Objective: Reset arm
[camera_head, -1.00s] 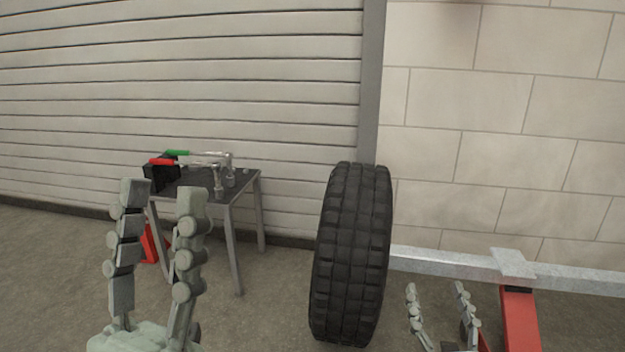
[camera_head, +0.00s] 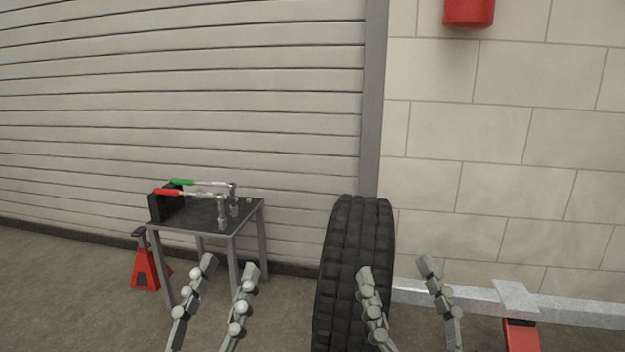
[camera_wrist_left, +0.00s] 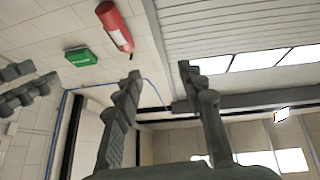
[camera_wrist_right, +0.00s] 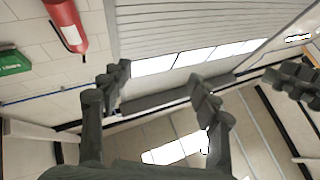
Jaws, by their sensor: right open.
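My left gripper (camera_head: 230,265) is at the lower middle-left of the head view, in front of the small table. Its two fingers stand apart with nothing between them, also in the left wrist view (camera_wrist_left: 160,75). My right gripper (camera_head: 395,265) is at the lower middle-right, its left finger in front of the tire. It is open and empty, as the right wrist view (camera_wrist_right: 160,85) also shows. Both grippers point upward. In each wrist view, part of the other gripper shows at one edge.
A black tire (camera_head: 345,265) stands upright in the middle. A small table (camera_head: 205,216) at left holds a red-handled and a green-handled tool. A red jack stand (camera_head: 145,270) is beside it. A metal beam (camera_head: 460,292) runs at lower right. A fire extinguisher (camera_wrist_left: 115,25) hangs on the wall.

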